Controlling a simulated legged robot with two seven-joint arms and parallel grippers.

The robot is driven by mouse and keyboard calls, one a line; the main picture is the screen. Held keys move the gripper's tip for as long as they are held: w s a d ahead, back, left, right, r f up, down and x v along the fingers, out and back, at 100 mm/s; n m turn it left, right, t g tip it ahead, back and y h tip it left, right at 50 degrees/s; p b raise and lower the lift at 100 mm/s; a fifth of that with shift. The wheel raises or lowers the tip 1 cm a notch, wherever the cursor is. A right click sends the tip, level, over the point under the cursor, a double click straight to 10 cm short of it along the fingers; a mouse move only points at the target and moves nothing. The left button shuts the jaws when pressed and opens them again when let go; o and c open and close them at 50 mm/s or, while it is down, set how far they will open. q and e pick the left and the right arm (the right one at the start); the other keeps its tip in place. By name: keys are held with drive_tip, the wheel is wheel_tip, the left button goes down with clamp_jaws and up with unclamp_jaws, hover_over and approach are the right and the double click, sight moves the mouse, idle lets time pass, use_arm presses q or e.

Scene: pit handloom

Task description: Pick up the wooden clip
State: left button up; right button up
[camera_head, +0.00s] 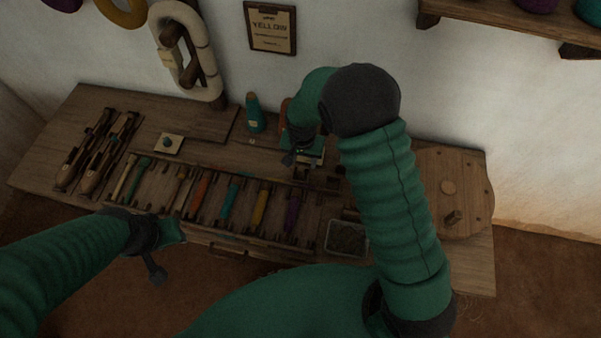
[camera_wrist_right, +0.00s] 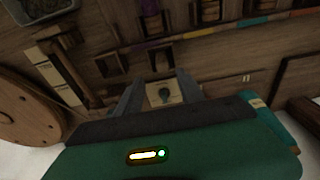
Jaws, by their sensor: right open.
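I cannot make out the wooden clip for certain. In the wrist view a small pale square with a dark piece on it (camera_wrist_right: 165,94) lies on the wooden bench beyond and between my right fingers. Small brown wooden blocks (camera_wrist_right: 108,66) lie near it. My right gripper (camera_head: 301,157) is over the back middle of the bench, right of the green bottle; it also shows in the wrist view (camera_wrist_right: 158,90), open, with nothing between its fingers. My arm hides part of the bench there. My left gripper (camera_head: 160,250) hangs in front of the bench's front edge, apart from everything; its jaws are unclear.
A green bottle (camera_head: 255,114) stands left of my right gripper. Several coloured spools (camera_head: 230,198) lie in a row in front. A grey tray (camera_head: 347,238) and a round wooden disc (camera_head: 452,190) are to the right. A pale card with a knob (camera_head: 170,143) lies at left.

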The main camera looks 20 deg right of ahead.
sight(300, 169)
drive_tip(key=f, duration=0.5)
drive_tip(key=shift+w+a+f, duration=0.1)
drive_tip(key=shift+w+a, duration=0.05)
drive_tip(key=shift+a, duration=0.25)
drive_tip(key=c, duration=0.3)
clamp_jaws()
